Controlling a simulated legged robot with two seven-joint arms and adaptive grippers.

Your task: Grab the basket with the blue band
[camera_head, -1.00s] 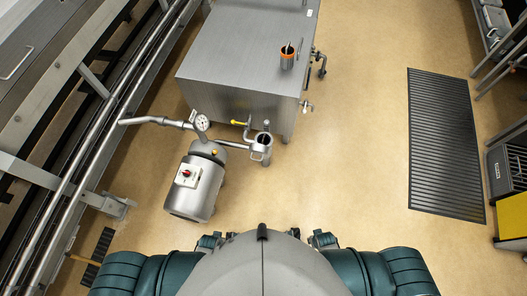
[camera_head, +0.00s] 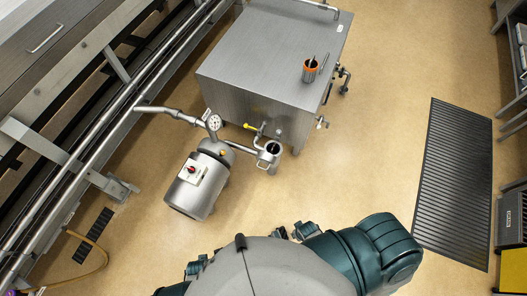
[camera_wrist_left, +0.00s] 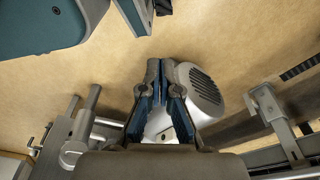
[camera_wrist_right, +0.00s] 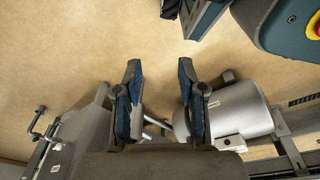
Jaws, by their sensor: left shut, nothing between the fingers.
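No basket with a blue band can be made out in any view. A dark grey crate-like thing (camera_head: 509,215) is cut off at the right edge of the head view, and no blue band shows on it. My left gripper (camera_wrist_left: 160,66) is shut and empty, its fingertips together above the floor. My right gripper (camera_wrist_right: 159,68) is open and empty, with bare floor between its fingertips. Neither gripper's fingers can be made out in the head view.
Machinery with rails (camera_head: 95,125) lines the left. A ribbed mat (camera_head: 455,180) lies right; a yellow surface (camera_head: 513,270) is beyond. Floor between is clear.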

